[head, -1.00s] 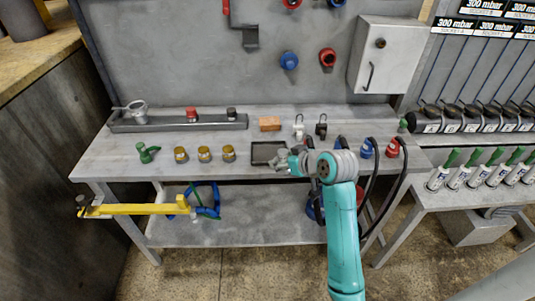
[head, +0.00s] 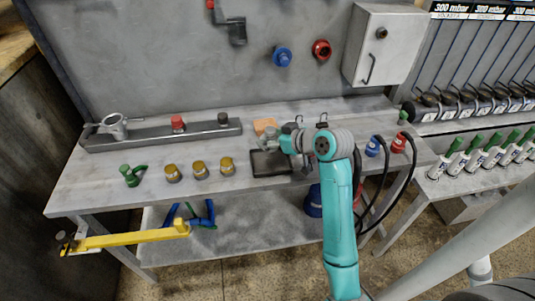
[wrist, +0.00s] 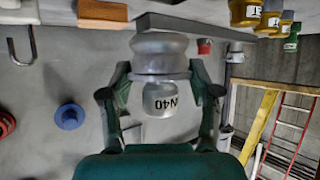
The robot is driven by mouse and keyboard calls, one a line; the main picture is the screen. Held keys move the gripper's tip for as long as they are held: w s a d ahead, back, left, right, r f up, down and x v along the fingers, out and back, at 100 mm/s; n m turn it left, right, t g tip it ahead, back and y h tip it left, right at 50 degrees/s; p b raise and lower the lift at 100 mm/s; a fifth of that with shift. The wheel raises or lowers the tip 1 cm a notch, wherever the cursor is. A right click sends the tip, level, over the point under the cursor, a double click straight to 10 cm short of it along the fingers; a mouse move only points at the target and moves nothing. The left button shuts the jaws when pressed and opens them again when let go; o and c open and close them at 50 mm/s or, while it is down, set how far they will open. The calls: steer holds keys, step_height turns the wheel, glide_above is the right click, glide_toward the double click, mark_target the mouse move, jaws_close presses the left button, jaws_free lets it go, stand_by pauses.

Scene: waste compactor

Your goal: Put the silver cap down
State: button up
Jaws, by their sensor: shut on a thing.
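My gripper (head: 274,140) is shut on the silver cap (wrist: 160,55). In the wrist view the cap is a rounded grey metal piece, with a clear lower part marked N40 upside down, between the two dark green fingers. In the head view my gripper is over the back edge of a black shallow tray (head: 272,170) on the grey workbench (head: 110,185), in front of an orange block (head: 263,123). The cap is hard to make out there. I cannot tell its height above the bench.
Several yellow-capped jars (head: 199,169) and a green fitting (head: 131,176) stand left of the tray. A grey rail (head: 150,137) with red and black caps lies behind them. Blue (head: 373,147) and red (head: 399,142) connectors with black cables stand to the right.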

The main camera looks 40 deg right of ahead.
steer(key=shift+f, duration=3.35)
steer(key=shift+f, duration=0.15)
steer(key=o, duration=1.4)
